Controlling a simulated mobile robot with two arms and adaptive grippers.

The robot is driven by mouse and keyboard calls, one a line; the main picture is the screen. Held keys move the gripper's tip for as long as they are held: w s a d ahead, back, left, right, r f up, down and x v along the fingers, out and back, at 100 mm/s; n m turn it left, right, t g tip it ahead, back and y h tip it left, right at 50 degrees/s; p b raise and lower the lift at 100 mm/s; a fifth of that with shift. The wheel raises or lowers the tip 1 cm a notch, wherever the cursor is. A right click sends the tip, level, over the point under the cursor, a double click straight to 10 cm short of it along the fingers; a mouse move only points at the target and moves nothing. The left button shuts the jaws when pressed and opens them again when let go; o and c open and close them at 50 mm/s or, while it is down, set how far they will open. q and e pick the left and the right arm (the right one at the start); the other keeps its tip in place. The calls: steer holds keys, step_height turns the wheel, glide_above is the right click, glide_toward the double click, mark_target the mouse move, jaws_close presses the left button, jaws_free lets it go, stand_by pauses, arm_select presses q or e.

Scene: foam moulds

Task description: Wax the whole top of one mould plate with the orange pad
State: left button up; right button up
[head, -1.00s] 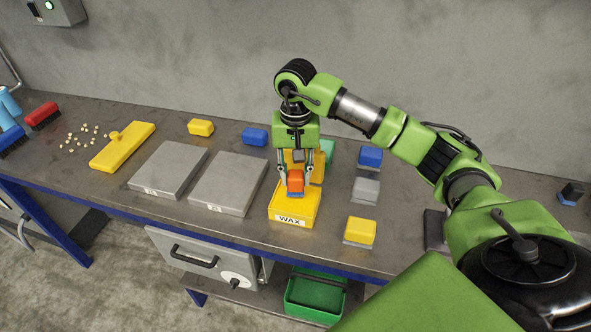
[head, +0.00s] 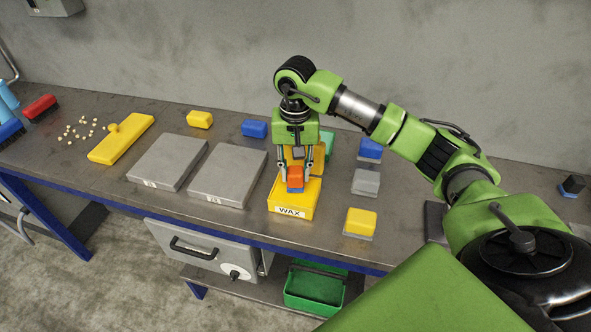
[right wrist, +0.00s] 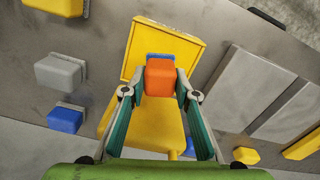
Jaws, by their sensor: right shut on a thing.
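My right gripper (head: 295,177) is shut on the orange pad (head: 295,180), which has a blue underside. It holds the pad at the yellow box labelled WAX (head: 291,211); I cannot tell whether pad and box touch. The right wrist view also shows the pad (right wrist: 160,77) between the fingers, with the box (right wrist: 166,38) around it. Two flat grey mould plates lie side by side left of the box: a left one (head: 167,161) and a right one (head: 228,174). Their tops look bare and are clear of the gripper. My left gripper is not in view.
A yellow float (head: 121,141), crumbs (head: 78,130) and brushes (head: 40,107) lie on the left. Yellow (head: 199,118) and blue (head: 254,129) blocks sit behind the plates. Blue, grey (head: 366,181) and yellow (head: 361,221) blocks stand right of the box. A green bin (head: 314,291) is below.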

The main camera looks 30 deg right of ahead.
mark_target(295, 171)
steer(key=shift+f+b, duration=0.4)
steer(key=shift+f, duration=0.1)
stand_by(0.3)
steer(key=shift+f, duration=0.1)
stand_by(1.4)
steer(key=shift+r+p, duration=1.7)
steer(key=shift+r, duration=1.9)
steer(key=s+a+r+n+b, duration=0.1)
steer(key=s+a+n, duration=0.6)
steer(key=s+a, duration=0.6)
steer(key=shift+s+a, duration=0.2)
steer(key=shift+s, duration=0.7)
